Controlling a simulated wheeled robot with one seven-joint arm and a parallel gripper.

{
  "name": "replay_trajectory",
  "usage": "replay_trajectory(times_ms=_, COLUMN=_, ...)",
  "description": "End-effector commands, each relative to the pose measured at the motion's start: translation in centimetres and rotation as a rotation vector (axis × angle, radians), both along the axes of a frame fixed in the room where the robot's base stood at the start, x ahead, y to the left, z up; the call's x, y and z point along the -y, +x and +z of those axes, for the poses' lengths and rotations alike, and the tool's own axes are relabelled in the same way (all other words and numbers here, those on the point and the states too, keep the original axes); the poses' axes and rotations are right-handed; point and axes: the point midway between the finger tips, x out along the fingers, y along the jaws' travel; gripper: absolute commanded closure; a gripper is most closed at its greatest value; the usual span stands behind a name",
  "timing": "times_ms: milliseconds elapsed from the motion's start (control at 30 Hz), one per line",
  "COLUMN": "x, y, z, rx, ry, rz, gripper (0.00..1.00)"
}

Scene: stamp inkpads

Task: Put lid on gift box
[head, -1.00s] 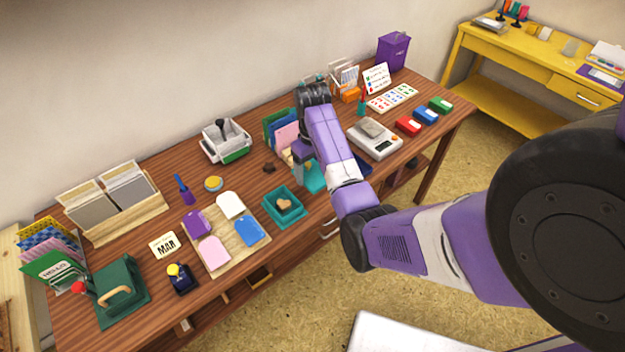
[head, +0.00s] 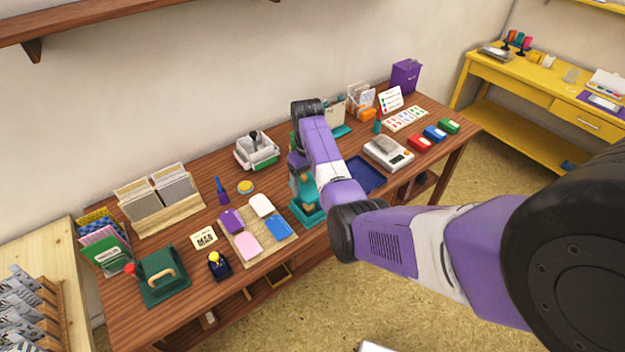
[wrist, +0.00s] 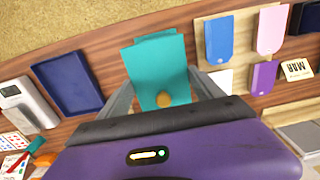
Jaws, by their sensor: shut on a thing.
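The teal lid (head: 308,188) is held by my gripper (head: 302,170), over the teal gift box (head: 306,214) at the table's front edge. The lid looks tilted in the head view, and my arm hides part of it. In the wrist view the lid (wrist: 150,65) spans between my gripper's fingers (wrist: 162,88), with a teal edge of the box (wrist: 157,36) just beyond it. A tan rounded piece (wrist: 164,99) shows low against the teal; I cannot tell whether it is on the lid or in the box. I cannot tell whether lid and box touch.
A wooden board with coloured tags (head: 262,249) lies just left of the box. A dark blue tray (head: 366,174) and a scale (head: 388,153) are to the right. A white-and-green tray (head: 256,152) stands behind. A yellow table (head: 540,95) is at the far right.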

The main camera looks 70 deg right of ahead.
Motion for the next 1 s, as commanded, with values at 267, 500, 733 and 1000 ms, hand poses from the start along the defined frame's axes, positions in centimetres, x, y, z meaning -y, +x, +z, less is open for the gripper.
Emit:
replay_trajectory(times_ms=267, x=0.5, y=0.1, z=-1.4, rx=0.007, ry=-0.017, rz=-0.002, gripper=0.63)
replay_trajectory(times_ms=500, x=0.5, y=0.1, z=-2.7, rx=0.006, ry=-0.017, rz=-0.002, gripper=0.63)
replay_trajectory(times_ms=733, x=0.5, y=0.1, z=-4.3, rx=0.006, ry=-0.017, rz=-0.003, gripper=0.63)
replay_trajectory(times_ms=1000, x=0.5, y=0.1, z=-6.0, rx=0.005, ry=-0.016, rz=-0.003, gripper=0.63)
